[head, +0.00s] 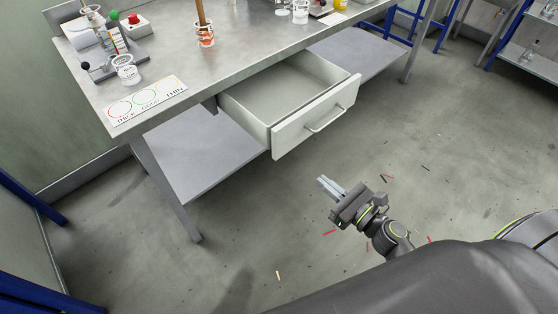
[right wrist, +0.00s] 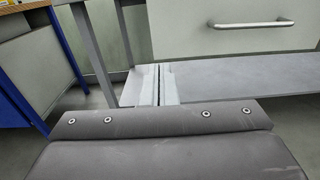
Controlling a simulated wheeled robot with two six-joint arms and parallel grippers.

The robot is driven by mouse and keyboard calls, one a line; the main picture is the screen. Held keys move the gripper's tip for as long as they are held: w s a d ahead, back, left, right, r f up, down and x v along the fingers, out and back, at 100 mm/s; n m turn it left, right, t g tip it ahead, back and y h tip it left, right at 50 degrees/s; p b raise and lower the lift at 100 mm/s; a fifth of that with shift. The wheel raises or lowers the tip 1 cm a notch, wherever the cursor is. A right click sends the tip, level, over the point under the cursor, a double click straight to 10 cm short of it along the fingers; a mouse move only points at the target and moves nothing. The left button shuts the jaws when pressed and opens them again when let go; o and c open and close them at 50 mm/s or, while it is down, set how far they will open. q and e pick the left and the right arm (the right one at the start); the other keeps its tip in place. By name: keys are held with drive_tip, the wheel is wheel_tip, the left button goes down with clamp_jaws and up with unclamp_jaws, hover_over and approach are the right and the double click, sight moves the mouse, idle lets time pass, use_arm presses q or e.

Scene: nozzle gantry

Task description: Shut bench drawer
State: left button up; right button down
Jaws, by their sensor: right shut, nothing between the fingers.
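The bench drawer (head: 312,117) is pulled well out from under the bench top and looks empty inside. Its white front has a metal bar handle (head: 326,119). In the right wrist view the handle (right wrist: 252,23) shows at the upper right, on the drawer front (right wrist: 220,40). My right gripper (head: 326,185) is shut and empty, apart from the drawer, in front of and below its front panel in the head view. Its closed fingers (right wrist: 158,84) show in the right wrist view. My left gripper is not in view.
The grey metal bench (head: 230,75) carries a card with coloured circles (head: 145,100), jars and small devices. A lower shelf (head: 205,160) and a bench leg (head: 165,190) stand below. Thin coloured scraps litter the floor. The floor in front of the drawer is otherwise clear.

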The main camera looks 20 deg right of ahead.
drive_tip(key=p, duration=0.3)
approach(280, 146)
drive_tip(key=x, duration=0.5)
drive_tip(key=shift+w+r, duration=0.1)
drive_tip(key=shift+w, duration=0.1)
drive_tip(key=shift+x, duration=0.75)
drive_tip(key=shift+w, duration=0.1)
